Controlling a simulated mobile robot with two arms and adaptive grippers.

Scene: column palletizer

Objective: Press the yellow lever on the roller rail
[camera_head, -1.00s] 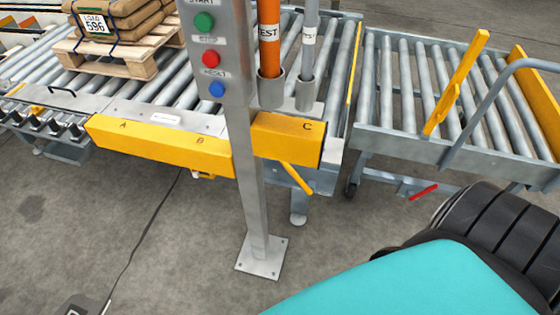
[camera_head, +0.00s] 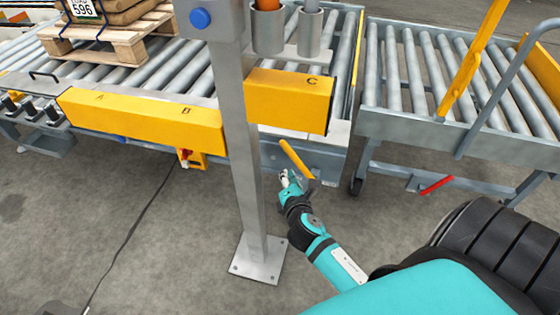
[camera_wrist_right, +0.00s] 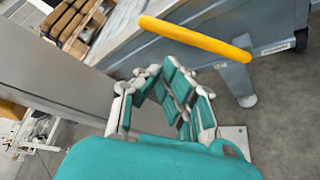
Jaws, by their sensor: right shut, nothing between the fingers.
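A yellow lever (camera_head: 296,160) slopes down and to the right from the roller conveyor's front side, below the yellow box marked C (camera_head: 290,97). In the right wrist view the yellow lever (camera_wrist_right: 195,38) crosses the upper part, beyond my fingertips. My right gripper (camera_head: 286,178) is shut and empty, just below and left of the lever in the head view. The same gripper shows in the right wrist view (camera_wrist_right: 160,76), with a visible gap between its tips and the lever in the picture. My left gripper is not in view.
A grey post (camera_head: 243,150) with a blue button (camera_head: 200,18) stands left of my right gripper. A roller cart (camera_head: 400,122) with a tall yellow bar (camera_head: 473,60) is at right. A loaded pallet (camera_head: 110,48) sits on the conveyor. Open floor lies below the lever.

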